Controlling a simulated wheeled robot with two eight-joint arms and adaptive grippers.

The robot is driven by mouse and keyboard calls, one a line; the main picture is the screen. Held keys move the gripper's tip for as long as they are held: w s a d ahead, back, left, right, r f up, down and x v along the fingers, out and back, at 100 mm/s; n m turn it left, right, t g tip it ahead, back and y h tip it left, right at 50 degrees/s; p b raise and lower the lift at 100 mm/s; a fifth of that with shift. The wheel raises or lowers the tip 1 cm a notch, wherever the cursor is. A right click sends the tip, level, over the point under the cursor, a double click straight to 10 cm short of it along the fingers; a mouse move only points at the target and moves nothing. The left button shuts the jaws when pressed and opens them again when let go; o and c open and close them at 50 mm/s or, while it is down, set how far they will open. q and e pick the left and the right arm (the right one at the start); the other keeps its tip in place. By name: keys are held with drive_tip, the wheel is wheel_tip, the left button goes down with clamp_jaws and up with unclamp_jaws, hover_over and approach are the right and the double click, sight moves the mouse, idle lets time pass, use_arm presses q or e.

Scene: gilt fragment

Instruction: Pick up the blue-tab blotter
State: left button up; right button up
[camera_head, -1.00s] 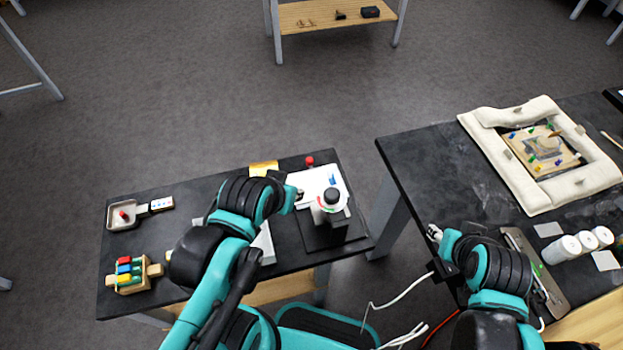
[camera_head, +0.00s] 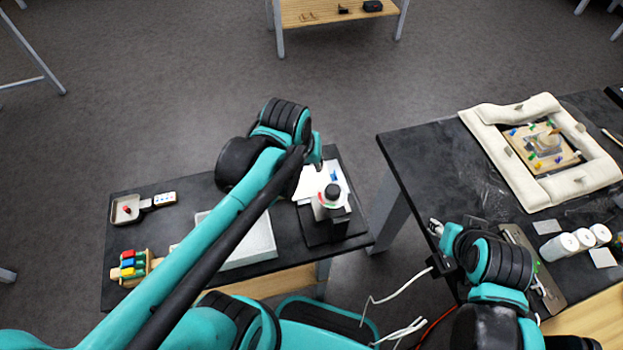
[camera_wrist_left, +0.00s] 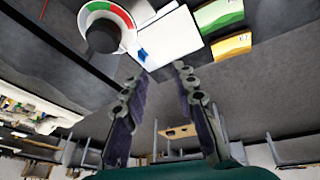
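A blue tab (camera_head: 334,175) shows on a white sheet (camera_head: 312,184) on the left table. In the left wrist view the blue tab (camera_wrist_left: 142,54) lies at the edge of the white sheet (camera_wrist_left: 172,38). I cannot tell whether this is the blotter. A wooden rack (camera_head: 150,262) at the table's left holds red, blue, yellow and green blocks. My left gripper (camera_wrist_left: 157,73) is open and empty, its fingertips pointing toward the sheet and apart from it. In the head view my arm hides its fingers. My right gripper (camera_head: 436,228) is by the right table; its fingers are too small to judge.
A black-knobbed device (camera_head: 332,197) with a red and green ring stands beside the sheet. A pale tray (camera_head: 262,246) lies partly behind my left arm. A small dish (camera_head: 125,210) sits far left. The right table holds a padded frame (camera_head: 500,165) and white jars (camera_head: 562,247).

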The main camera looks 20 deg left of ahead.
sight(313, 179)
use_arm(q)
drive_tip(key=w+d+f+n+g, duration=0.1)
drive_tip(key=w+f, duration=0.2)
drive_tip(key=w+d+f+n+g, duration=0.1)
drive_tip(key=w+d+f, duration=0.1)
drive_tip(key=w+f, duration=0.1)
drive_tip(key=w+d+f+n+g, duration=0.1)
drive_tip(key=w+f+g, duration=0.1)
drive_tip(key=w, duration=0.1)
drive_tip(key=shift+w+d+f+n, duration=0.35)
drive_tip(key=shift+f+n, duration=0.05)
drive_tip(key=f+b, duration=0.1)
drive_tip(key=f, duration=0.4)
drive_tip(key=shift+w+b, duration=0.2)
drive_tip(key=shift+b, duration=0.15)
drive_tip(key=shift+r, duration=0.1)
clamp_jaws()
